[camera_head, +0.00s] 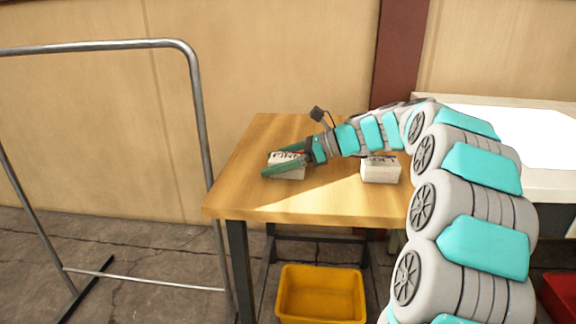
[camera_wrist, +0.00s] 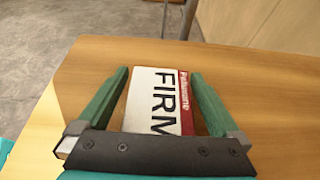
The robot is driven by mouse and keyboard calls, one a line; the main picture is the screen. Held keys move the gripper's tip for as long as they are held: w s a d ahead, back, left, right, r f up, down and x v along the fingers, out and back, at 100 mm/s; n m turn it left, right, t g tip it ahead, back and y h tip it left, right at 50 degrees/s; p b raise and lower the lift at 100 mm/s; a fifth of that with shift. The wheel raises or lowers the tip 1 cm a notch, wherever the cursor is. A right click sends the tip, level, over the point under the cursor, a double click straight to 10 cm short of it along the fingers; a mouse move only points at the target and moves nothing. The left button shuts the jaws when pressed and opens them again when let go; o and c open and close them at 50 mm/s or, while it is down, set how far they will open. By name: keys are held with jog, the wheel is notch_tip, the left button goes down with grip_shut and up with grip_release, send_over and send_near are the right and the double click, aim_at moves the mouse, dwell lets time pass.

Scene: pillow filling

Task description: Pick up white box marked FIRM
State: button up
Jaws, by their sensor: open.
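The white box marked FIRM (camera_wrist: 158,103) lies on the wooden table, with a red strip along its side, in the wrist view. In the head view the box (camera_head: 288,172) sits near the table's left part. My gripper (camera_wrist: 160,82) is open, with one green finger on each side of the box; its palm hides the lower end of the lettering. In the head view my gripper (camera_head: 283,160) reaches in from the right at the box. I cannot tell whether the fingers touch it.
A second white box (camera_head: 380,170) stands on the wooden table (camera_head: 325,205) to the right, beneath my arm. A yellow bin (camera_head: 321,294) is on the floor under the table. A metal rack (camera_head: 203,130) stands at the left. A white surface (camera_head: 515,130) is at the right.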

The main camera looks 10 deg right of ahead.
jog(key=c, duration=1.3)
jog(key=shift+c, duration=0.2)
